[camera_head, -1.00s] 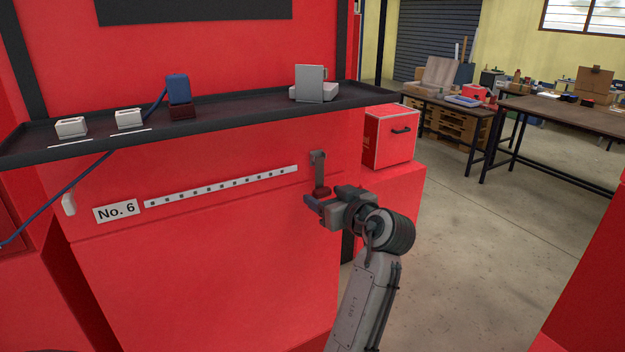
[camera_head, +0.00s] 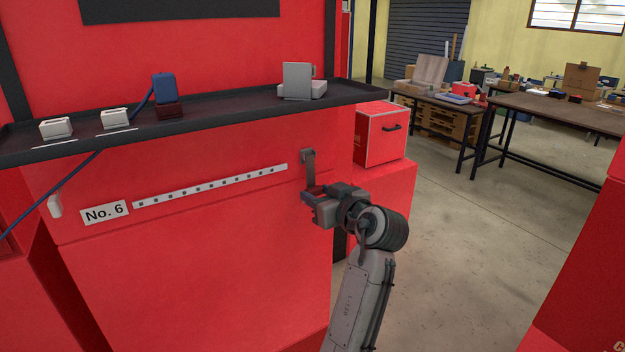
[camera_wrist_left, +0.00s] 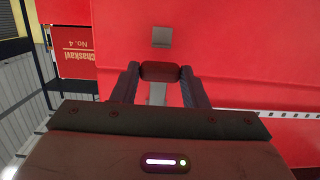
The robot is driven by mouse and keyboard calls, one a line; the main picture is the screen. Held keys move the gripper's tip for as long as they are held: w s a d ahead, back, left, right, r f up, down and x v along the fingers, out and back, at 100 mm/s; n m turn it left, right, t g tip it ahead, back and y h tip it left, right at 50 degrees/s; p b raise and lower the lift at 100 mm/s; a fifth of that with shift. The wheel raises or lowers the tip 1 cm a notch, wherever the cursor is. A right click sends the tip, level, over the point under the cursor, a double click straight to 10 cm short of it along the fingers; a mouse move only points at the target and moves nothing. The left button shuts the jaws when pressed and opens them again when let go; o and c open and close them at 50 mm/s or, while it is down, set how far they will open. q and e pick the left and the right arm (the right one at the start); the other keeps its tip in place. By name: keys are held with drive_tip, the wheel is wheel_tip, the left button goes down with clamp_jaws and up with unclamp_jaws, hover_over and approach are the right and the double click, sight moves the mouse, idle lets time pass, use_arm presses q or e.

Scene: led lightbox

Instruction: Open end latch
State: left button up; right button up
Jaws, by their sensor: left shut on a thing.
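The end latch (camera_head: 309,168) is a grey lever hanging nearly straight down from a small bracket on the red panel, at the right end of the dotted strip. In the left wrist view its dark red grip (camera_wrist_left: 160,71) lies crosswise between my two fingers. My left gripper (camera_head: 313,198) is shut on this grip; it also shows in the left wrist view (camera_wrist_left: 158,88). In the head view the grip is mostly hidden by the fingers. My right gripper is not in view.
A black shelf (camera_head: 220,110) juts out above the latch, carrying white sockets, a blue plug block (camera_head: 164,88) and a grey device (camera_head: 300,80). A red case (camera_head: 380,135) stands just right of the latch. The floor further right is clear.

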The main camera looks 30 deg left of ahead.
sight(317, 190)
use_arm(q)
drive_tip(key=shift+s+d+r, duration=0.15)
drive_tip(key=shift+s+d, duration=0.05)
drive_tip(key=shift+d, duration=0.3)
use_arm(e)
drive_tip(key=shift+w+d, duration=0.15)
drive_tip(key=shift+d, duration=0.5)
use_arm(q)
drive_tip(key=shift+s+d+r, duration=0.1)
drive_tip(key=shift+d, duration=0.1)
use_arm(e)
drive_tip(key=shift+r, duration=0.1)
use_arm(q)
drive_tip(key=shift+s+d+r, duration=0.25)
drive_tip(key=shift+d+r, duration=0.1)
drive_tip(key=shift+d, duration=0.35)
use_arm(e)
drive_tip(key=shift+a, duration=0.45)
use_arm(q)
drive_tip(key=shift+r, duration=0.2)
